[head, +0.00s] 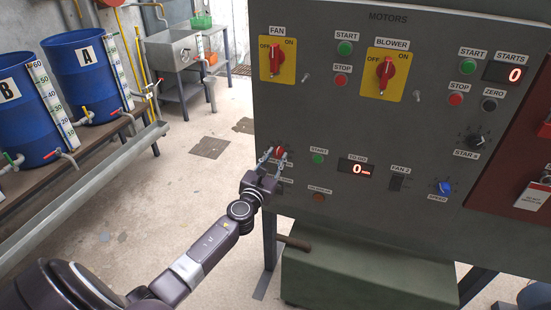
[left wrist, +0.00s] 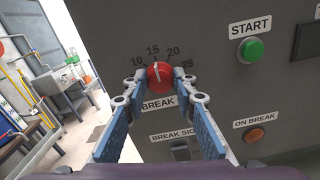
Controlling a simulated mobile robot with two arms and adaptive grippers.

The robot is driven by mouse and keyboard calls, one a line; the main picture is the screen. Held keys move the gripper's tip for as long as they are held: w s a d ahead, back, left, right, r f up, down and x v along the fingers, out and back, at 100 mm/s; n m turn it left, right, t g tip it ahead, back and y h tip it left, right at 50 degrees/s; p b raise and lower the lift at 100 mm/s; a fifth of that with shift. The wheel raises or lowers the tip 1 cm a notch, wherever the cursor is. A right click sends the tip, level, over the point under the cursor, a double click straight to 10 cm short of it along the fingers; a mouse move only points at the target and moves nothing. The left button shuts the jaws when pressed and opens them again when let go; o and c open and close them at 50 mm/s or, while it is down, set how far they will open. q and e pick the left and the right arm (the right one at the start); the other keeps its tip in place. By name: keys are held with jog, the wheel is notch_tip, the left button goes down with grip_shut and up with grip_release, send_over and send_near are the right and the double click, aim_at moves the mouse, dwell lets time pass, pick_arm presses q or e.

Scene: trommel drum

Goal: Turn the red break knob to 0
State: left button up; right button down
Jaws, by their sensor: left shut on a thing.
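The red break knob (left wrist: 160,75) sits on the grey panel above a BREAK label (left wrist: 159,103). The numbers 10, 15, 20 and 25 show around its upper side; lower scale marks are hidden. A pale pointer mark on the knob points roughly up, near 15. My left gripper (left wrist: 161,82) is shut on the knob, with one blue finger on each side of it. In the head view my left gripper (head: 272,158) reaches the panel's lower left, and only a little of the red knob shows between the fingers. My right gripper is in neither view.
Right of the knob are a green START button (head: 318,159), a display reading 0 (head: 356,168) and an orange ON BREAK button (left wrist: 255,136). A BREAK SIDE switch (left wrist: 180,151) is below. A green metal housing (head: 370,268) stands under the panel. Open floor lies left.

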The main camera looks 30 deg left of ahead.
pick_arm(q)
jog(key=n, duration=0.3)
jog(key=shift+f+b, duration=0.1)
jog(key=shift+b, duration=0.3)
jog(key=n, duration=0.2)
jog(key=shift+n+b, duration=0.3)
jog(key=shift+n, duration=0.1)
jog(key=n+b, duration=0.1)
jog(key=n, duration=0.5)
jog(key=shift+a, duration=0.15)
jog(key=n, duration=0.5)
jog(key=shift+s+f+n+b, duration=0.1)
jog(key=shift+n+b, duration=0.2)
jog(key=shift+n, duration=0.1)
jog(key=n, duration=0.5)
jog(key=shift+n, duration=0.4)
jog(key=shift+f+n, duration=0.1)
jog(key=shift+n, duration=0.2)
jog(key=o, duration=1.2)
jog(key=shift+c, duration=0.2)
